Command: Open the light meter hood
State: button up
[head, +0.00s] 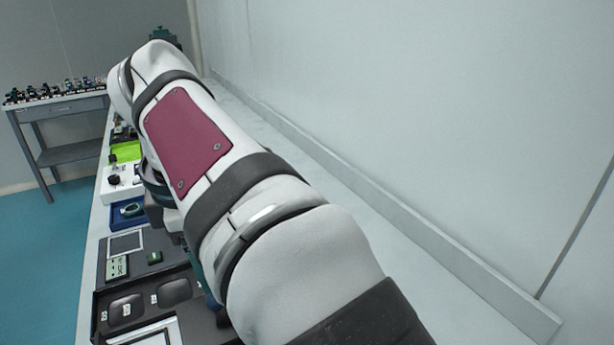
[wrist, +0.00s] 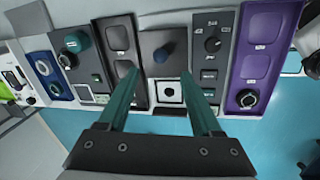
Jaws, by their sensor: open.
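My gripper (wrist: 159,78) is open in the wrist view, its two teal fingers spread and pointing at the row of instrument panels. Between the fingers is a grey panel (wrist: 150,42) with a dark teal rounded part (wrist: 163,52) and a white square with a dark round centre (wrist: 168,92). Nothing shows held between the fingers. Dark rounded covers show on the neighbouring panels, one just left (wrist: 118,34). I cannot tell which part is the light meter hood. In the head view my arm hides the gripper; two dark rounded covers (head: 126,308) lie at the lower left.
Blue floor (wrist: 270,135) lies beyond the bench edge. In the head view, a wall (head: 450,120) runs along the right and a side table (head: 62,103) stands at far left.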

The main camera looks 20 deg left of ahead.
jog(key=r, duration=0.4)
jog(key=s+r, duration=0.1)
jog(key=shift+d+r, duration=0.35)
jog(key=shift+r, duration=0.05)
send_near(185, 324)
jog(key=w+d+f, duration=0.4)
jog(key=shift+w+f, duration=0.3)
jog(key=shift+w, duration=0.05)
jog(key=s+a, duration=0.4)
jog(key=shift+a, duration=0.25)
